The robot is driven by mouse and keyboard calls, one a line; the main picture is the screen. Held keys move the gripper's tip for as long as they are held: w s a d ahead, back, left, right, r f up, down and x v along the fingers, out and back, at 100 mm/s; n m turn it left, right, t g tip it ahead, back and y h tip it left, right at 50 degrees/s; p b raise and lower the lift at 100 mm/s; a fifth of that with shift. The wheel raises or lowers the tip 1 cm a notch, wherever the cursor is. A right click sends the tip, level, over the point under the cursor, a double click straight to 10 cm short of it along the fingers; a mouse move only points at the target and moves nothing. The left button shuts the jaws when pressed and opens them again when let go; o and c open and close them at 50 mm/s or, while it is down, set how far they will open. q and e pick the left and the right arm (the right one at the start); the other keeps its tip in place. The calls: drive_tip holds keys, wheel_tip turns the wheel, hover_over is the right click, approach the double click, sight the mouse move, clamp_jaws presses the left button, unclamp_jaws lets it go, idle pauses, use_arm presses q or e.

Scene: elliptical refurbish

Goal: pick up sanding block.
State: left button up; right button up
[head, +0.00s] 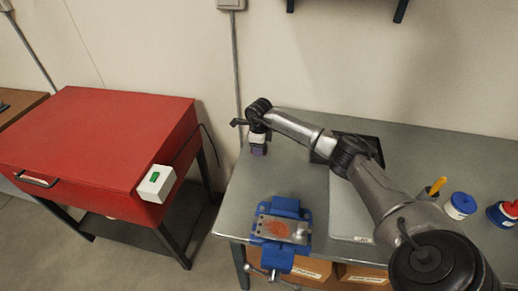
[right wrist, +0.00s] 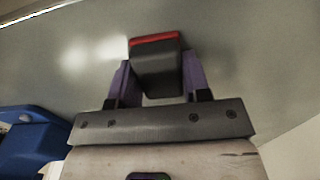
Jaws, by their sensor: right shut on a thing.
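The sanding block (right wrist: 155,72) is a dark grey block with a red edge, seen in the right wrist view between two purple fingers. My right gripper (head: 258,149) is at the back left of the grey workbench in the head view, pointing down. It is shut on the block, with a finger on each side. In the head view the block is mostly hidden by the gripper, and I cannot tell whether it touches the bench top. My left gripper is in neither view.
A blue vise (head: 284,208) holding a rust-marked metal plate (head: 272,228) is at the bench's front left. A grey mat (head: 348,212) lies beside it, partly under my right arm. Jars (head: 460,206) stand at the right. A red cabinet (head: 98,140) stands left, across a gap.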

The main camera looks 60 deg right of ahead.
drive_tip(key=shift+r, duration=0.1)
drive_tip(key=shift+r, duration=0.55)
drive_tip(key=r, duration=0.1)
drive_tip(key=r+p, duration=0.1)
drive_tip(key=r, duration=0.1)
drive_tip(key=shift+s+d+r, duration=0.2)
drive_tip(key=shift+s+r, duration=0.05)
drive_tip(key=shift+s, duration=0.1)
drive_tip(key=s+d+r, duration=0.3)
drive_tip(key=s+r, duration=0.3)
drive_tip(key=s, duration=0.4)
drive_tip(key=shift+s+r, duration=0.15)
drive_tip(key=shift+s, duration=0.05)
drive_tip(key=shift+d, duration=0.1)
